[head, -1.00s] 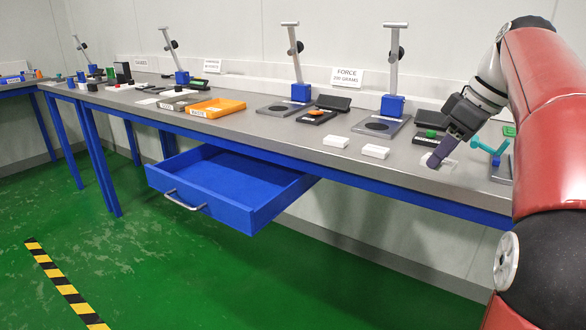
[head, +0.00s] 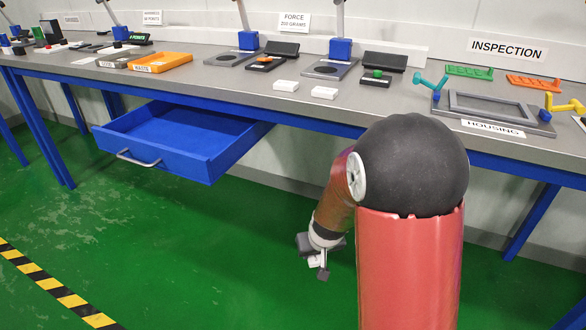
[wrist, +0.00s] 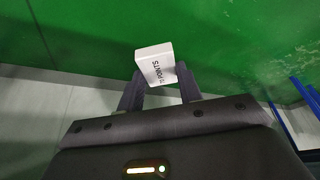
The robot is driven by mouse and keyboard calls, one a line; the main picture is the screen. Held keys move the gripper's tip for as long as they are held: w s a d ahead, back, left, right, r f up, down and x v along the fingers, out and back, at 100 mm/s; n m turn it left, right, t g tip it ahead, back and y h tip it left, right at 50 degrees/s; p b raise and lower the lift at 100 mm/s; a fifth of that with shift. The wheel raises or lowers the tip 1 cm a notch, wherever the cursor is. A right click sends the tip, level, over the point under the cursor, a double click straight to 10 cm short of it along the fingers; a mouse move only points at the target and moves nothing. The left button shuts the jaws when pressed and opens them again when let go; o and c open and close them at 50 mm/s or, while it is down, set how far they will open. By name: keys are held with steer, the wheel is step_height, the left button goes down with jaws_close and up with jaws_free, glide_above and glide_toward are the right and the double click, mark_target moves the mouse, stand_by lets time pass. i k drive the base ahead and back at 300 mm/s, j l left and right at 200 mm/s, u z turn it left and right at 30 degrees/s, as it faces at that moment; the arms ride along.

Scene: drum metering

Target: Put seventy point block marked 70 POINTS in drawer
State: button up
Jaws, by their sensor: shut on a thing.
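My gripper (wrist: 158,76) is shut on a white block (wrist: 154,62). In the head view my gripper (head: 320,268) hangs low over the green floor, in front of the bench and right of the drawer. The blue drawer (head: 178,163) is pulled open under the bench, with a grey handle on its front. Its visible inside looks empty.
Two white blocks (head: 286,85) (head: 324,93) lie near the bench's front edge. An orange tray (head: 160,61) stands above the drawer. A grey housing frame (head: 492,109) lies at the right. The floor beside the drawer is clear.

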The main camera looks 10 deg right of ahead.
mark_target(203, 138)
steer(key=k+j+z, duration=0.1)
steer(key=j+z, duration=0.25)
steer(key=j, duration=2)
